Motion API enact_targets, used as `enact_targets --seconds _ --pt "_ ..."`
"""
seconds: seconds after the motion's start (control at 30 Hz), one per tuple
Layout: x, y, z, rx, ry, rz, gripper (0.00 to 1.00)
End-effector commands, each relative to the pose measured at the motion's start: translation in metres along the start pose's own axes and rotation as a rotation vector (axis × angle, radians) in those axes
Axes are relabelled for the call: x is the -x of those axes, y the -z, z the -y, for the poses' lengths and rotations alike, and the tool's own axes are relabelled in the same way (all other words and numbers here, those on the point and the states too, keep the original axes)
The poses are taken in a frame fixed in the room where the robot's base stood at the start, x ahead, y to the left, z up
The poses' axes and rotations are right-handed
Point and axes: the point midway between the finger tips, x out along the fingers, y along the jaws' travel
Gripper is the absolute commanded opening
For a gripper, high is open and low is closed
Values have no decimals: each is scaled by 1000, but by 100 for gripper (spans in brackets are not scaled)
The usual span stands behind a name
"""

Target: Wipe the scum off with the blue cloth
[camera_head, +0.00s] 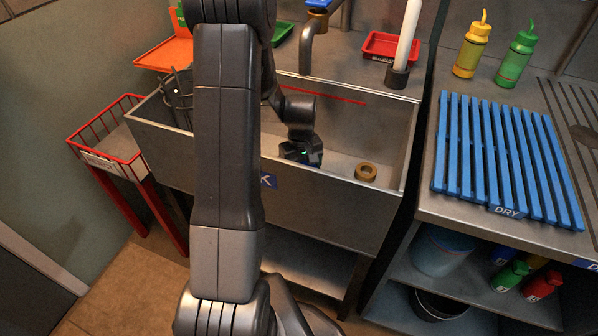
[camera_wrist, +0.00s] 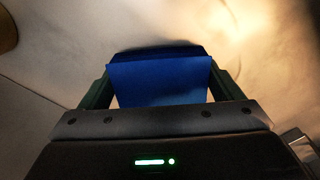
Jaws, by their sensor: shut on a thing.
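My gripper (camera_head: 303,153) is down inside the metal sink (camera_head: 330,207). In the wrist view its two dark green fingers are shut on the blue cloth (camera_wrist: 160,82), which spans the space between them. The cloth is close to a pale sink surface (camera_wrist: 60,50); I cannot tell whether it touches. A tan, brownish patch (camera_wrist: 250,40) shows on that surface to the upper right; I cannot tell whether it is scum or light. In the head view my arm and the sink's front wall hide part of the basin, and the cloth is not clearly seen.
A brown ring (camera_head: 366,172) lies in the sink to the right of my gripper. A faucet (camera_head: 308,45) hangs over the back edge. A dark wire rack (camera_head: 176,90) is at the sink's left end.

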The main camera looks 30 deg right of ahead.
Motion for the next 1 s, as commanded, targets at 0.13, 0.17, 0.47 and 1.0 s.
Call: enact_targets --seconds 0.13,0.17,0.47,1.0 --pt "-1 0 0 0 0 0 68" --pt "-2 0 0 0 0 0 68" --pt "16 0 0 0 -1 -1 68" --pt "60 0 0 0 0 -1 68"
